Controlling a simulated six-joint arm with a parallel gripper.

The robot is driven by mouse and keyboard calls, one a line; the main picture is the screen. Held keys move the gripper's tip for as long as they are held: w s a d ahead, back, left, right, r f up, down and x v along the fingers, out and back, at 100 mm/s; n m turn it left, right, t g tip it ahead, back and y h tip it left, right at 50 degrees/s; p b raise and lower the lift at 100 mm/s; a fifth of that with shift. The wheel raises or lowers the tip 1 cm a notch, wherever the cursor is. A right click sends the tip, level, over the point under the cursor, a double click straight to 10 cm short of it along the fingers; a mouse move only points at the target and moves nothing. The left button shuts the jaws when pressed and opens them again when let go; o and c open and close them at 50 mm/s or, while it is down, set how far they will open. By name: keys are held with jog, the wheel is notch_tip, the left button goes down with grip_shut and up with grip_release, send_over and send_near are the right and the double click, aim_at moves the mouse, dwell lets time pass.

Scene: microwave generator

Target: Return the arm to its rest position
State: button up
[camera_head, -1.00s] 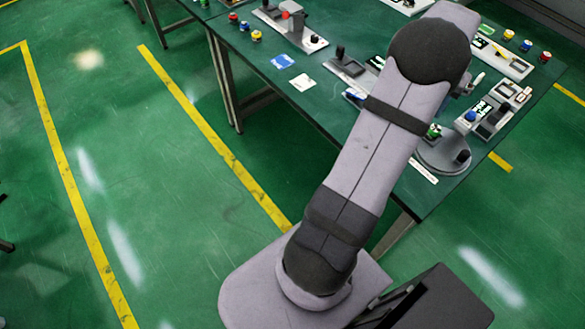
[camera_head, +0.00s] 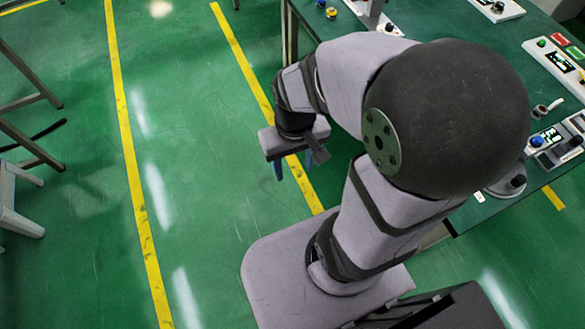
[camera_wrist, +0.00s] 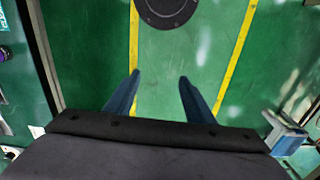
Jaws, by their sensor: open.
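My gripper (camera_head: 294,168) hangs off the near left side of the table, above the green floor, with its fingers pointing down. In the wrist view its two blue fingers (camera_wrist: 160,90) stand well apart. My arm is folded, with the large dark elbow joint close to the head camera. The elbow hides part of the table.
The green work table (camera_head: 455,25) is at the upper right, with control panels (camera_head: 555,62) and buttons on it. Grey stools (camera_head: 15,200) stand at the far left. Yellow lines (camera_head: 130,130) mark open floor between the stools and my base.

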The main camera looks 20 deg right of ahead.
jog(key=shift+s+a+f, duration=0.15)
jog(key=shift+s+a, duration=0.3)
jog(key=shift+s, duration=0.05)
